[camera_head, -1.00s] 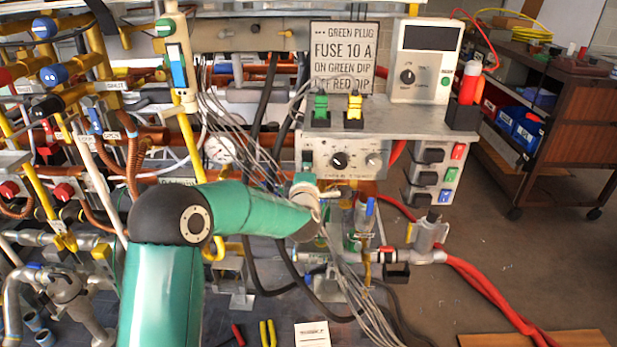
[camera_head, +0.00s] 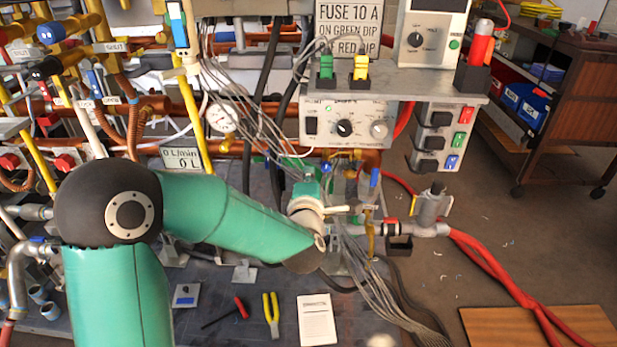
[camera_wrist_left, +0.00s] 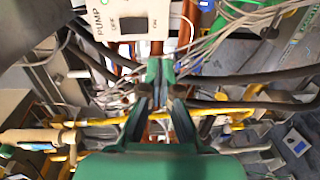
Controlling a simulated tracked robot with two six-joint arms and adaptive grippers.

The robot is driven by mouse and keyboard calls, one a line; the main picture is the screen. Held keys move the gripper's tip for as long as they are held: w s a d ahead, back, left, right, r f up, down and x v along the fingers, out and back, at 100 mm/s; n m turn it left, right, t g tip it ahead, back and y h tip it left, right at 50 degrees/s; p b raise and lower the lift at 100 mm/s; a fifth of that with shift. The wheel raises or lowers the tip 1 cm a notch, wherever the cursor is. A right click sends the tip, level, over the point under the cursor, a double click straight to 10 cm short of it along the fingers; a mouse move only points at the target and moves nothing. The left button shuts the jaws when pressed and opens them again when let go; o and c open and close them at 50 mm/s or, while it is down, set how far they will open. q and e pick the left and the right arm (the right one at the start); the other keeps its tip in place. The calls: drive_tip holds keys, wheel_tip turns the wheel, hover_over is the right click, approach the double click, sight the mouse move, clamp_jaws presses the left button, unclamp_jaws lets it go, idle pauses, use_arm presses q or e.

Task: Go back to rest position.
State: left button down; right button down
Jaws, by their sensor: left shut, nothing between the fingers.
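My left arm (camera_head: 235,212) comes in from the lower left of the head view. It bends at a dark elbow, and its forearm reaches to the middle, below the control panel. Its wrist end is in front of grey cables and small valves. The fingers are hard to make out in the head view. In the left wrist view my left gripper (camera_wrist_left: 160,72) is shut with nothing between its fingertips. It points toward a white panel marked PUMP (camera_wrist_left: 128,25) with a dark switch; I cannot tell whether it touches anything. My right gripper is not in view.
Pipes and valves crowd the left. The control box (camera_head: 345,122) and grey cables (camera_head: 375,300) are close to my wrist. A paper (camera_head: 316,320), yellow-handled pliers (camera_head: 271,314) and a red-handled tool (camera_head: 240,307) lie on the dark surface below. A brown cart (camera_head: 565,115) stands at right; floor before it is mostly clear.

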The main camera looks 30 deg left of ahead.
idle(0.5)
use_arm(q)
wheel_tip(320, 180, down, 16)
drive_tip(key=d+m+g+h, duration=0.2)
drive_tip(key=m+h, duration=0.1)
drive_tip(key=s+d+f+m+g+h, duration=0.45)
drive_tip(key=s+d+f, duration=0.3)
drive_tip(key=f, duration=0.35)
drive_tip(key=s+d+f+m+g+h, duration=0.3)
drive_tip(key=s+d+f+m, duration=0.4)
drive_tip(key=f, duration=0.4)
drive_tip(key=s+d+f+m+g+h, duration=0.1)
drive_tip(key=s+d+m+g, duration=0.1)
drive_tip(key=s+d+m, duration=0.3)
drive_tip(key=s+f+m+g+h, duration=0.1)
drive_tip(key=s+m+g, duration=0.15)
drive_tip(key=s, duration=0.45)
wheel_tip(320, 180, up, 23)
drive_tip(key=p, duration=2.3)
drive_tip(key=shift+d, duration=0.1)
